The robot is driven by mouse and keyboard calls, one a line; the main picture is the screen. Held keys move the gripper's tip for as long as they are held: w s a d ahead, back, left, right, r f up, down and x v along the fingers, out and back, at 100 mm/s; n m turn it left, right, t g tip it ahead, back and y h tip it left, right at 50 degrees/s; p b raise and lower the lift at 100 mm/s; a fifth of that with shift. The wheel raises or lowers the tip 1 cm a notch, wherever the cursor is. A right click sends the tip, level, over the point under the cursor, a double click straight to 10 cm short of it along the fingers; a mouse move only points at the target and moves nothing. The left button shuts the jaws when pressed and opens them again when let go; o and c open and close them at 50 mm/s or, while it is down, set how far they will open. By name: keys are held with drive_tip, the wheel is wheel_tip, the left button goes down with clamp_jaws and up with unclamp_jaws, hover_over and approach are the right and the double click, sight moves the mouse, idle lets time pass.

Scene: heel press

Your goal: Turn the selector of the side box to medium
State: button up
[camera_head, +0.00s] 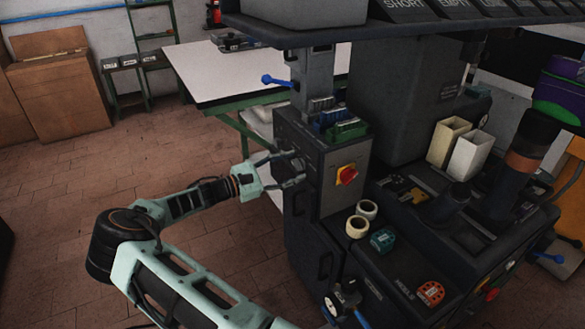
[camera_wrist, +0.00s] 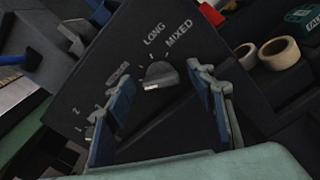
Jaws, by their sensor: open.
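The side box (camera_head: 302,195) is a dark box on the left flank of the machine. Its selector (camera_wrist: 160,75) is a small grey knob on the box's dark face, central in the wrist view. The labels LONG (camera_wrist: 154,33) and MIXED (camera_wrist: 179,36) stand above it; another label (camera_wrist: 117,73) to its left is too blurred to read. I cannot tell for certain which mark the knob points at. My gripper (camera_head: 286,168) is open at the box's face, its two fingers on either side of the knob in the wrist view. Finger contact with the knob cannot be told.
A red rotary switch on a yellow plate (camera_head: 346,174) sits on the neighbouring face. Green and blue blocks (camera_head: 342,128) lie on top of the box. Tape rolls (camera_head: 357,226) lie on the ledge to the right. A blue-handled lever (camera_head: 275,80) sticks out above. The floor at left is clear.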

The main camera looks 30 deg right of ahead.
drive_tip(key=shift+d, duration=0.25)
drive_tip(key=c, duration=1.2)
drive_tip(key=shift+o, duration=0.2)
drive_tip(key=shift+m, duration=0.4)
drive_tip(key=m+b, duration=0.2)
drive_tip(key=m, duration=0.1)
drive_tip(key=shift+f, duration=0.15)
drive_tip(key=shift+s+m+b, duration=0.1)
drive_tip(key=shift+m+b, duration=0.95)
drive_tip(key=shift+m, duration=0.95)
